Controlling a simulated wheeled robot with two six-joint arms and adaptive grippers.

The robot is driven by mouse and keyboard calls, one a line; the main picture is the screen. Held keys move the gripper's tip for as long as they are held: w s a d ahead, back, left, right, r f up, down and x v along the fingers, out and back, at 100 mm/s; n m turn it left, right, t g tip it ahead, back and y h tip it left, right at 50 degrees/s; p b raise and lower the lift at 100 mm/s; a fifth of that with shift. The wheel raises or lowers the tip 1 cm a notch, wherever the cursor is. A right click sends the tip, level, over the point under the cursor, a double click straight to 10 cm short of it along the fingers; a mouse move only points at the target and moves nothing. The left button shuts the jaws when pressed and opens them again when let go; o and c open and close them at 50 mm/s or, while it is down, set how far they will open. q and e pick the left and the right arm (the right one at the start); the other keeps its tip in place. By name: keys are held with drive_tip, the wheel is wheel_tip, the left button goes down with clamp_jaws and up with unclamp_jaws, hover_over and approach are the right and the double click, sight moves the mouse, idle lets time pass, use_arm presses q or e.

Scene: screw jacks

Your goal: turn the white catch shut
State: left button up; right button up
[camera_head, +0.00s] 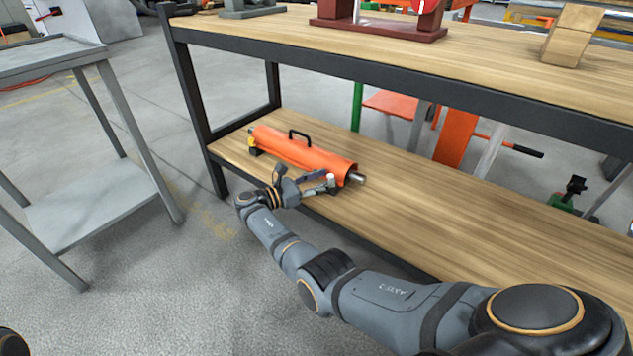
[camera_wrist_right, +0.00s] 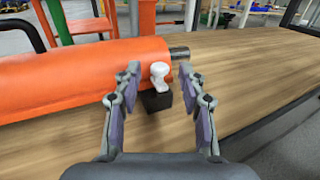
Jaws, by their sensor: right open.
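The white catch (camera_wrist_right: 159,75) is a small rounded knob on the near side of an orange cylinder (camera_wrist_right: 85,75), close to its right end. It also shows in the head view as a small pale spot (camera_head: 331,180). A dark block (camera_wrist_right: 157,101) sits just below it. My right gripper (camera_head: 317,182) is open, with its two fingers on either side of the catch in the wrist view. A gap shows between each finger and the catch there, and nothing is held. My left gripper is out of sight.
The orange cylinder, with a black handle (camera_head: 299,134) and a metal rod end (camera_head: 357,178), lies on the lower wooden shelf (camera_head: 450,230). A grey cart (camera_head: 90,210) stands left. The lower shelf's right part is clear.

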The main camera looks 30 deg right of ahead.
drive_tip(key=a, duration=0.6)
drive_tip(key=shift+a, duration=0.4)
